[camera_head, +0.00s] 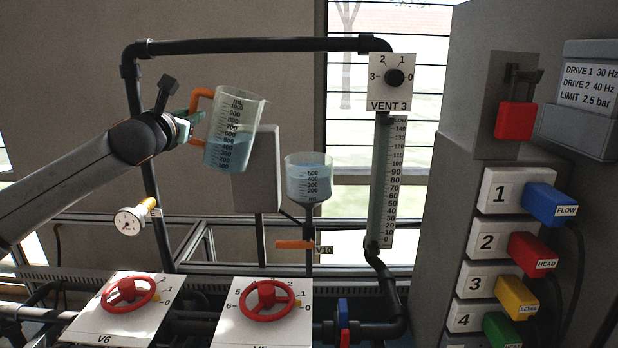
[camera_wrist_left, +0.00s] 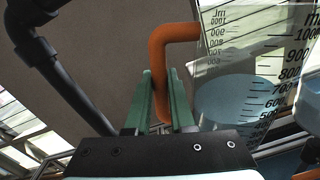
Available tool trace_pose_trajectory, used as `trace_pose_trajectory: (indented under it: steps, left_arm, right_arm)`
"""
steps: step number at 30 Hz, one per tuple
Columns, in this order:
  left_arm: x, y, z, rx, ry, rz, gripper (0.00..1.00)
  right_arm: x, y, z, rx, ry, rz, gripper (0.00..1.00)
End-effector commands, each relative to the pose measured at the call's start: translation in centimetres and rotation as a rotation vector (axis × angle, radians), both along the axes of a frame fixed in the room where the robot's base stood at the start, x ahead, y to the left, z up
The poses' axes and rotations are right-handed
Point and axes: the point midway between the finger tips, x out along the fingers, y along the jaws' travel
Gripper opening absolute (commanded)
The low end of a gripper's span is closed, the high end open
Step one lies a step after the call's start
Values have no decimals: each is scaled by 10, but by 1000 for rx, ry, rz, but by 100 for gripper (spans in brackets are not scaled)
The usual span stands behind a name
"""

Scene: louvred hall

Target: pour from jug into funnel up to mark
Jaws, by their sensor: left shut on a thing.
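My left gripper (camera_head: 188,124) is shut on the orange handle of the clear jug (camera_head: 240,120). The jug is held in the air, tilted slightly to the right, with blue liquid in its lower part. In the left wrist view the green fingers (camera_wrist_left: 160,98) close around the orange handle, and the jug (camera_wrist_left: 245,75) shows a scale up to 1000. The clear funnel (camera_head: 309,178) stands to the right of and below the jug, apart from it. It holds blue liquid close to its rim, beside its scale. My right gripper is not in view.
An orange valve lever (camera_head: 294,244) marked V10 sits below the funnel. A grey panel (camera_head: 262,168) stands behind jug and funnel. A black pipe (camera_head: 250,45) arches overhead. A scaled tube (camera_head: 383,180) under the VENT 3 dial (camera_head: 393,78) stands right of the funnel.

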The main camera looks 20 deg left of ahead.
Motion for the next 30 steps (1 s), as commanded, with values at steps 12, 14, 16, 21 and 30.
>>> trace_pose_trajectory:
  steps: [12, 14, 16, 21, 30]
  left_arm:
    - [-6, 24, 20, -174, -48, 2, 0]
    - [-8, 30, 25, -218, -59, 0, 0]
    - [-9, 35, 29, -259, -67, 1, 0]
    - [-10, 39, 33, -299, -77, -1, 0]
    - [-10, 39, 33, -297, -77, -1, 0]
  right_arm:
    - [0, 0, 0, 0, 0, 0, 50]
    - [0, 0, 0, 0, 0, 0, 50]
    - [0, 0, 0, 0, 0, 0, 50]
    - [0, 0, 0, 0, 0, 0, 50]
    - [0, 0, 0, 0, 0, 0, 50]
